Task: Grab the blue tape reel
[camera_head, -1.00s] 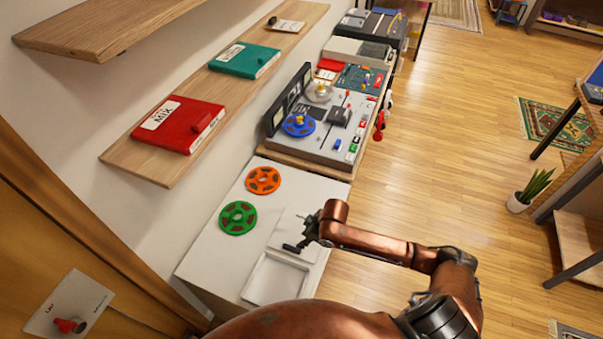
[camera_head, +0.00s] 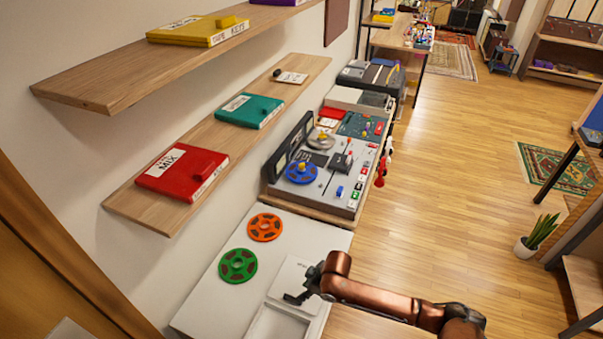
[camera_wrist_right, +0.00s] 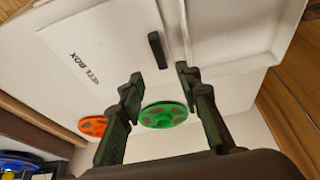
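The blue tape reel (camera_head: 302,171) sits on the tape machine (camera_head: 345,205) beyond the white table, with a small yellow piece at its centre. It also shows at the lower left of the right wrist view (camera_wrist_right: 18,165). My right gripper (camera_head: 290,299) is above the white table, nearer than the reel and well apart from it. In the right wrist view its two fingers (camera_wrist_right: 155,88) are spread with nothing between them. My left gripper is not in view.
An orange reel (camera_head: 265,227) and a green reel (camera_head: 238,265) lie on the white table (camera_head: 205,305). A white box (camera_head: 280,325) is under my right gripper. Wooden shelves with a red case (camera_head: 182,172) and a teal case (camera_head: 250,110) overhang at the left.

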